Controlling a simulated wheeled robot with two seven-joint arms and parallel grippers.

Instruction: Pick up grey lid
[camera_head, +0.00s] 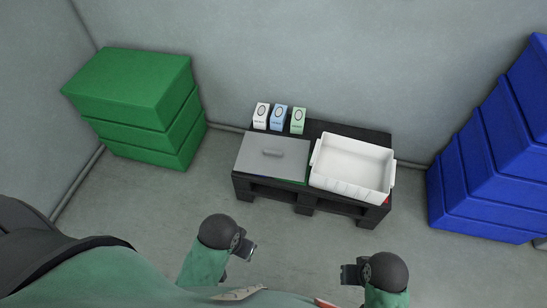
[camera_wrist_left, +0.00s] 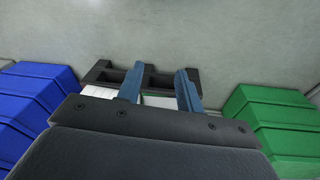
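The grey lid (camera_head: 262,166) is a flat square panel with a raised handle in its middle. It lies on the left half of a black pallet (camera_head: 243,190) in the head view. My left gripper (camera_head: 250,252) is in front of and below the pallet, well apart from the lid. In the left wrist view its two fingers (camera_wrist_left: 160,72) stand apart with nothing held between them. My right gripper (camera_head: 347,274) is further right, also apart from the pallet; its fingers are too small to judge. The lid is mostly hidden or unclear in the left wrist view.
A white tray (camera_head: 350,160) sits right of the lid. White (camera_head: 261,115), blue (camera_head: 279,118) and green (camera_head: 298,120) cartons stand behind the lid. Green crates (camera_head: 140,90) are stacked left, blue crates (camera_head: 500,150) right. The floor before the pallet is clear.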

